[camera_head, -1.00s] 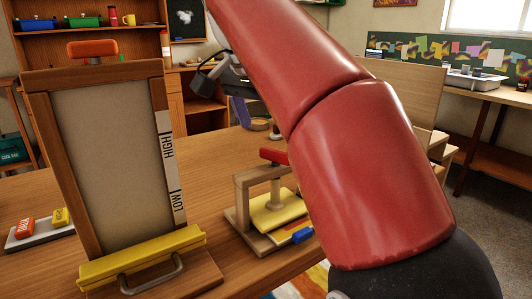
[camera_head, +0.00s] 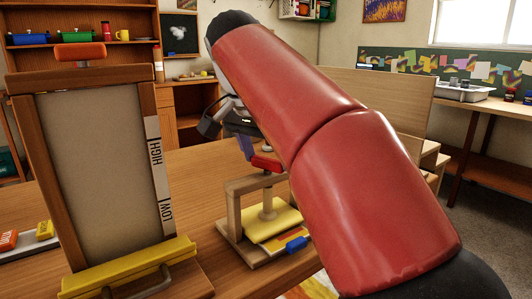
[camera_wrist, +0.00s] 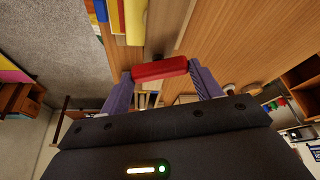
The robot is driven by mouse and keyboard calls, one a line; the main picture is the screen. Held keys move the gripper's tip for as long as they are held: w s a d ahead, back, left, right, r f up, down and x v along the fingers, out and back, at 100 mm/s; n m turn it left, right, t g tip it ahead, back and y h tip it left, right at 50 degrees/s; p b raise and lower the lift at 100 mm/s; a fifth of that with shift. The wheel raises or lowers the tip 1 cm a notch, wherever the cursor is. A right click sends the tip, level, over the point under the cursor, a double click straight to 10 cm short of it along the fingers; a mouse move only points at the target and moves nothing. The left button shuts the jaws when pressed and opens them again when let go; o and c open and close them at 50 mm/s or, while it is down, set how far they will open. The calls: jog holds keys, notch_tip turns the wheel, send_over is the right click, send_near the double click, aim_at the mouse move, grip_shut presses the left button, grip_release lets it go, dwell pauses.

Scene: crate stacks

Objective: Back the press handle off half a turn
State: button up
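The press (camera_head: 232,205) is a small wooden frame on the table with a red bar handle (camera_head: 266,163) on top. Its spindle runs down to a yellow plate (camera_head: 275,222). My gripper (camera_head: 250,155) hangs over the press, pointing down, its visible finger close to the handle's left end. In the wrist view the red handle (camera_wrist: 160,69) lies lengthwise between my gripper's (camera_wrist: 161,70) two purple, widely spread fingertips, one at each end. I cannot tell whether they touch it. My arm hides part of the press's right side.
A framed board (camera_head: 100,170) with a HIGH/LOW strip, an orange knob and a yellow bar stands to the left. A blue block (camera_head: 296,244) sits at the press's front edge. Orange and yellow blocks lie at far left. Shelves (camera_head: 85,55) stand behind. Bare table lies between board and press.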

jog(key=shift+c, duration=0.9)
jog(key=shift+n, duration=0.3)
jog(key=shift+d+n+y+p, duration=0.1)
jog(key=shift+n+y+p, duration=0.3)
jog(key=shift+n, duration=0.5)
jog(key=n+y+p, duration=0.1)
jog(key=n, duration=0.2)
jog(key=n+y+p, duration=0.1)
jog(key=n, duration=0.2)
jog(key=shift+d+r+t+y, duration=0.15)
jog(key=shift+t+y, duration=0.15)
jog(key=n, duration=0.2)
jog(key=n+y+p, duration=0.1)
jog(key=n, duration=0.1)
jog(key=shift+d+n+y+p, duration=0.1)
jog(key=shift+n+y+p, duration=0.2)
jog(key=shift+n, duration=0.1)
jog(key=shift+w+n+g+y, duration=0.1)
jog(key=shift+n+g+y, duration=0.25)
jog(key=shift+n, duration=0.65)
jog(key=shift+n+g+y, duration=0.25)
jog(key=shift+n+g, duration=0.2)
jog(key=shift+n, duration=0.55)
